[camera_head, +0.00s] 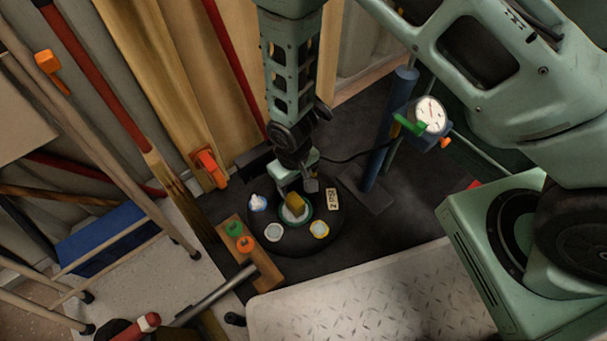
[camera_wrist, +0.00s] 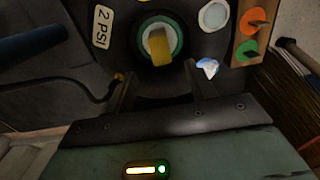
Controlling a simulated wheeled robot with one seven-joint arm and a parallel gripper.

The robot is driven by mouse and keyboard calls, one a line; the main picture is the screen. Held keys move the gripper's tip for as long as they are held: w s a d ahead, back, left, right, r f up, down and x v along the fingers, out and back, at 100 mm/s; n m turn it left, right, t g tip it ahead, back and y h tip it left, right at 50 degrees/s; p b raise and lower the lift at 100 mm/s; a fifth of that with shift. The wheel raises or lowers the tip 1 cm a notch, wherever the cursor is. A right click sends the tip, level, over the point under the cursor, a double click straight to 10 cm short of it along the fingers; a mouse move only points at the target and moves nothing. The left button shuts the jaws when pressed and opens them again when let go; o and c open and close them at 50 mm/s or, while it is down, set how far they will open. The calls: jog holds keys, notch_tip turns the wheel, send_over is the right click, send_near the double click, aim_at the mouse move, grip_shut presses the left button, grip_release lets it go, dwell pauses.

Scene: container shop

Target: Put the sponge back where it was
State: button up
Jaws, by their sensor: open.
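A yellow sponge (camera_wrist: 160,46) sits in a white dish with a green rim (camera_wrist: 178,37) on a round black surface (camera_wrist: 120,50). The sponge also shows in the head view (camera_head: 297,205), partly behind my gripper. My gripper (camera_wrist: 160,85) is open and empty. In the wrist view its two fingers stand apart, just short of the sponge. In the head view my gripper (camera_head: 296,185) is low over the round surface, close to the sponge. I cannot tell whether a finger touches it.
A "2 PSI" label (camera_head: 333,199), a white disc (camera_head: 273,232), a yellow-rimmed disc (camera_head: 319,229) and a blue-white item (camera_head: 258,202) surround the dish. A wooden block (camera_head: 262,268) holds green and orange pieces. A blue post with a gauge (camera_head: 430,114) stands right. Tall boards lean behind.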

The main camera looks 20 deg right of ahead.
notch_tip(320, 180, up, 11)
jog(key=s+a, duration=0.1)
jog(key=a, duration=0.1)
jog(key=s+d+r+n, duration=0.1)
jog(key=s+d+r, duration=0.2)
jog(key=s+r, duration=0.4)
jog(key=s+d+r+n, duration=0.2)
jog(key=s+r, duration=0.5)
jog(key=r, duration=0.7)
jog(key=shift+s+d+r+y, duration=0.3)
jog(key=shift+d+r, duration=0.1)
jog(key=shift+d, duration=0.5)
